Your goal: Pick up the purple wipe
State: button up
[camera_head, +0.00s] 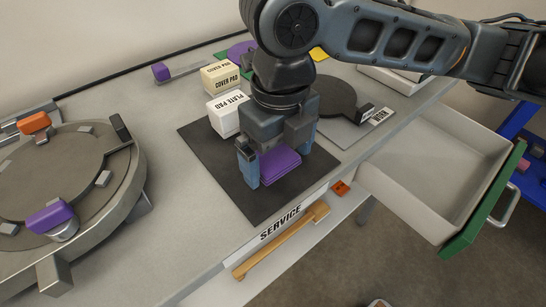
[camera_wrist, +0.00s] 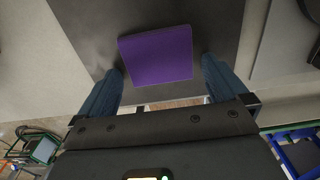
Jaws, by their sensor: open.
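The purple wipe (camera_head: 281,164) is a flat, folded-looking purple pad on the dark mat (camera_head: 227,189) in the head view. It also shows in the wrist view as a purple square (camera_wrist: 157,56) just beyond and between the fingertips. My gripper (camera_head: 274,176) is open, pointing down over the mat, with one blue finger left of the wipe. In the wrist view the two blue fingers of my gripper (camera_wrist: 161,80) stand on either side of the wipe, with a gap on each side.
Two boxes, the plate pad (camera_head: 227,113) and the cover pad (camera_head: 220,77), stand behind the mat. A large round fixture (camera_head: 120,175) is at left. An open drawer (camera_head: 432,165) with a green front is at right.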

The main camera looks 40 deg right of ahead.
aim_at(280, 162)
jog(key=shift+c, duration=0.3)
jog(key=c, duration=0.9)
jog(key=shift+r, duration=0.1)
jog(key=shift+r, duration=0.45)
notch_tip(280, 162, up, 4)
jog(key=shift+s+d+f, duration=0.1)
jog(key=shift+d+f, duration=0.05)
jog(key=shift+f, duration=0.1)
jog(key=shift+s+d+r+b, duration=0.35)
jog(key=shift+s+d+r, duration=0.75)
jog(key=shift+s+d, duration=0.2)
jog(key=shift+s+d+r+b, duration=0.35)
jog(key=shift+s+d+r, duration=0.7)
jog(key=shift+s+d, duration=0.3)
jog(key=shift+s+d+r+b, duration=0.35)
jog(key=shift+s+d+r, duration=0.8)
jog(key=shift+s, duration=0.3)
